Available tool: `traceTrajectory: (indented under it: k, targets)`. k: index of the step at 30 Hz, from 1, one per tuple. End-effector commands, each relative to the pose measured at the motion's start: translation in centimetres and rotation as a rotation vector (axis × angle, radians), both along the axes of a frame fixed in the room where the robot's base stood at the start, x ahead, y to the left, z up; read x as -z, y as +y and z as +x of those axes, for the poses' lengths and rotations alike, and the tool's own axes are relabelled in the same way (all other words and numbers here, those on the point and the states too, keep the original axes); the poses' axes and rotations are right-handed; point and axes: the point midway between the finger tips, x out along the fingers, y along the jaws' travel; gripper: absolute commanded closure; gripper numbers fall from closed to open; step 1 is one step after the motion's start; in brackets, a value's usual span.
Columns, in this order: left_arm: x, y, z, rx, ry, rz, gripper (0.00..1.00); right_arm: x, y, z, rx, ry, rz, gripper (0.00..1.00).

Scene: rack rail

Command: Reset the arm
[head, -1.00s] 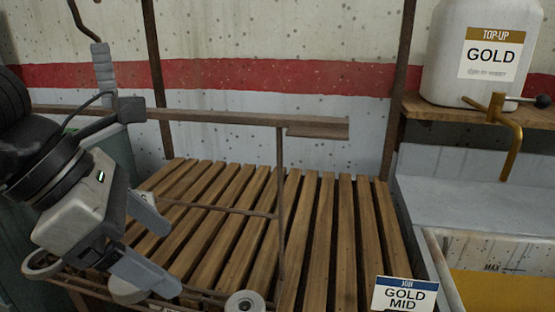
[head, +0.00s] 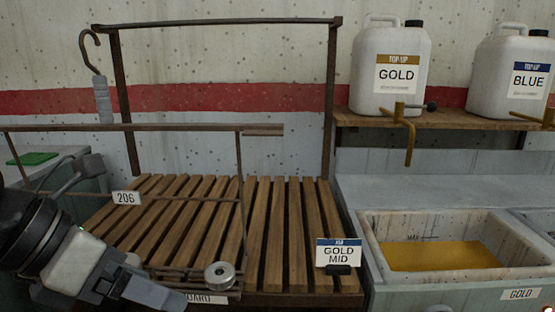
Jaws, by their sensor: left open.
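My left gripper (head: 152,292) is at the lower left, in front of the near left corner of the wooden slatted board (head: 255,235). It is open, and I see nothing held between its fingers. The lower part of the gripper is cut off by the bottom edge. A thin metal rail frame (head: 140,127) with a tag reading 206 (head: 126,198) stands just above and behind the gripper. My right gripper is not in view.
At right are a gold-filled tank (head: 440,256) and GOLD (head: 389,70) and BLUE (head: 511,75) jugs on a shelf.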

Motion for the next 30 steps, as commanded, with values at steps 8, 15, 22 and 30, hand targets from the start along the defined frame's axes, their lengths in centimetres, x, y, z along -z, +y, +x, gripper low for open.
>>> traceTrajectory:
  k: [8, 15, 22, 30]
  targets:
    - [2.5, -3.6, 3.4, -0.382, 0.269, -0.364, 0.23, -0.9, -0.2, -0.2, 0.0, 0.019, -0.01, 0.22]
    - [8.2, -6.0, 6.0, -1.008, 0.763, -0.923, 0.23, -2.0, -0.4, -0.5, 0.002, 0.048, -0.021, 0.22]
    - [16.8, -4.4, 3.3, -1.671, 1.228, -1.469, 0.23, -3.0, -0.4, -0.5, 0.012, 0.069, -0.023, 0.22]
    - [23.3, -1.7, -3.7, 2.058, -1.387, 1.823, 0.23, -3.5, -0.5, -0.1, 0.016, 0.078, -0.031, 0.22]
